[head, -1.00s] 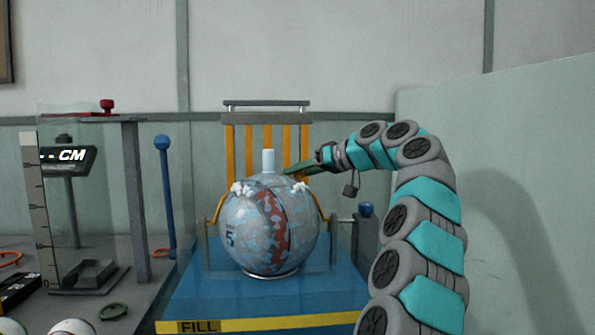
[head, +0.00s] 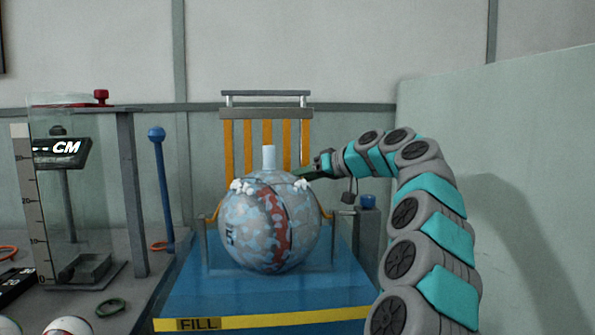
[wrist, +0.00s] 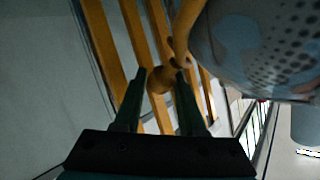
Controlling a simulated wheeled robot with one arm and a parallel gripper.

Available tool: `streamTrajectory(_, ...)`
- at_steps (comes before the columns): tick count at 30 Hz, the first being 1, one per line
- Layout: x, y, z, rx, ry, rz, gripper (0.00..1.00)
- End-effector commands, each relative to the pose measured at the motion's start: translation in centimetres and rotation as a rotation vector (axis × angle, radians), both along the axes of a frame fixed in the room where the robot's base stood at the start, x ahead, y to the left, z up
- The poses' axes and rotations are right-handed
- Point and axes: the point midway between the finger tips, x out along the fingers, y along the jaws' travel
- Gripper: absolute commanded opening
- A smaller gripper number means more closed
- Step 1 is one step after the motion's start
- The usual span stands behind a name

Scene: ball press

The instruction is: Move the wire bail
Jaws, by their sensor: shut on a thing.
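The wire bail is an orange-yellow wire, seen in the head view at the right side of the ball (head: 327,213) and also low on its left side (head: 211,216). The ball (head: 245,247) is blue-grey, mottled, with a reddish band, and sits upright on the blue stand (head: 190,290). My gripper (head: 300,173) is at the ball's upper right. In the wrist view, my gripper (wrist: 162,76) is shut on a rounded knob of the wire bail (wrist: 160,82), beside the ball (wrist: 265,40). The bail's part behind the ball is hidden.
Orange slats (head: 250,140) stand behind the ball under a grey crossbar. A blue lever (head: 163,190) and a clear measuring case (head: 85,205) stand left. A pale wall (head: 520,190) bounds the right.

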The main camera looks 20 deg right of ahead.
Motion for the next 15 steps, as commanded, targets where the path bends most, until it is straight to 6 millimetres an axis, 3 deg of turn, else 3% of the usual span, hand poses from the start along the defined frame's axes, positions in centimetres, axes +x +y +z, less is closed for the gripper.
streamTrajectory(15,0.6,-0.5,-1.8,0.029,0.106,-0.007,0.00)
